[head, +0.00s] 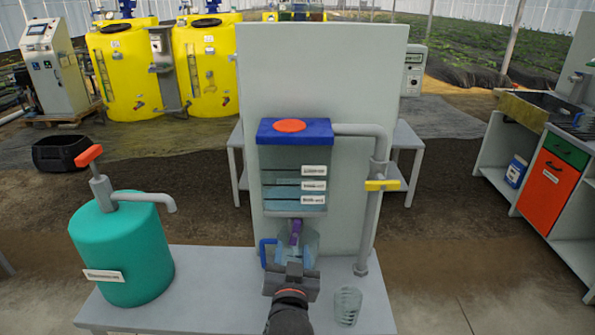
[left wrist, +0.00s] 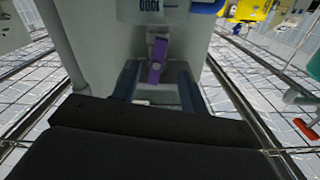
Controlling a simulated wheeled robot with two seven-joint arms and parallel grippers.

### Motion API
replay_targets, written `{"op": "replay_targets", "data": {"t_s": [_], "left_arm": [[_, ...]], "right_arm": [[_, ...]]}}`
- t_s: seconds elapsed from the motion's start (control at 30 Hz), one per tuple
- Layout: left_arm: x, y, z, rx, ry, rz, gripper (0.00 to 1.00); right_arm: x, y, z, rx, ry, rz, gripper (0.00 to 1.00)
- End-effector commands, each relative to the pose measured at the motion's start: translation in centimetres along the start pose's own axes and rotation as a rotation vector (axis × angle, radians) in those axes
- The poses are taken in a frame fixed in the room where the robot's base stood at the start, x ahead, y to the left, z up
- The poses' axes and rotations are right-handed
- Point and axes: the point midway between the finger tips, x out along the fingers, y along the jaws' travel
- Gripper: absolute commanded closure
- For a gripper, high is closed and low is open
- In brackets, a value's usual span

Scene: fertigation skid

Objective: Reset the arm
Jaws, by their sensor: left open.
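My left gripper (head: 292,272) is in front of the panel, low, near the purple tap (head: 296,232) and a clear jug (head: 311,244) with a blue handle (head: 265,252). It hides the lower part of the jug. In the left wrist view, its two dark fingers (left wrist: 157,88) are spread apart. The purple tap (left wrist: 156,62) shows between and beyond them, under the clear tank. I see nothing held between the fingers; contact with the jug cannot be told. My right gripper is not in view.
The dosing tank's blue lid (head: 330,131) and the pipe's yellow valve handle (head: 382,186) are above. A green tank (head: 121,255) with a red-handled pump stands left on the bench (head: 205,270). A clear glass (head: 347,306) stands at the right front.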

Motion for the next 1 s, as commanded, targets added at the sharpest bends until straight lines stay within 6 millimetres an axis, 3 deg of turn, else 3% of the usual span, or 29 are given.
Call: {"op": "replay_targets", "data": {"t_s": [0.03,0.6,1.0], "left_arm": [[0.3,0.8,-0.7,-0.042,-0.007,-0.001,0.56],[6.6,0.3,-1.1,-0.041,0.000,-0.009,0.56],[6.6,0.3,-1.0,0.003,-0.002,-0.008,0.56]], "right_arm": [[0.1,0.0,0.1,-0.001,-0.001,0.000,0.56],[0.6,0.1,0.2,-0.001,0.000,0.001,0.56],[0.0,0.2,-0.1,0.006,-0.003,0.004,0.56]]}}
